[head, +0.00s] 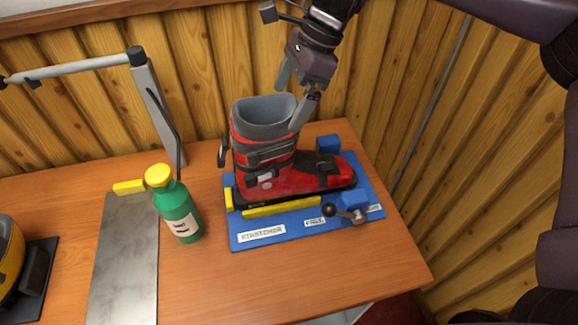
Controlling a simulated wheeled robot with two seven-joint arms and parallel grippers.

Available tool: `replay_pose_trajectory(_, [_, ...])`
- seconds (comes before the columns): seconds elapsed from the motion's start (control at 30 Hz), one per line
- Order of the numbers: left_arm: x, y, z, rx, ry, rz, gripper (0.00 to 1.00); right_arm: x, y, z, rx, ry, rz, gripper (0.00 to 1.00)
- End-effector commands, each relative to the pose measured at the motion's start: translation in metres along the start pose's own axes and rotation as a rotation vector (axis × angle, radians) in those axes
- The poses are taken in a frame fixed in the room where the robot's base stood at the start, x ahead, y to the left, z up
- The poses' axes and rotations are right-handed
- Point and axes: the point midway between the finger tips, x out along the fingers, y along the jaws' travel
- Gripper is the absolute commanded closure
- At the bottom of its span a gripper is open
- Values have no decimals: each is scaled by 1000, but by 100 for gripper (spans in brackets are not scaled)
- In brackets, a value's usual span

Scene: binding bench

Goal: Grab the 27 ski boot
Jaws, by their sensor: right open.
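A red and black ski boot (268,170) with a grey liner stands upright on a blue fixture plate (280,236), its toe pointing right. No number on the boot can be read. My right gripper (293,107) comes down from above at the boot's open top. It is open, with one finger near the right rim of the cuff and the other finger behind it, over the back of the rim. I cannot tell whether the fingers touch the cuff. My left gripper is not in view.
A green bottle with a yellow cap (180,213) stands left of the plate. A grey metal sheet (127,255), a lamp-like arm on a post (158,110) and a yellow object (10,258) are further left. A black-knobbed clamp (345,210) sits at the plate's front right. A wood wall closes the back.

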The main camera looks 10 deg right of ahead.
Motion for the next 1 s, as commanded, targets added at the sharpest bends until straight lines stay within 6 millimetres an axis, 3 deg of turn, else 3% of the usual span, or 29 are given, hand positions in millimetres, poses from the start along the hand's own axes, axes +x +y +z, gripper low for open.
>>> replay_pose_trajectory(0.4, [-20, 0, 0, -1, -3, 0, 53, 52, 0, 0, 3, 0, 1, 0])
replay_pose_trajectory(0.67, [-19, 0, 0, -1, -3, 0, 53, 55, 0, -1, 3, 0, -2, 0])
replay_pose_trajectory(1.0, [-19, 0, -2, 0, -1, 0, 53, 55, 0, -1, 2, 0, -1, 44])
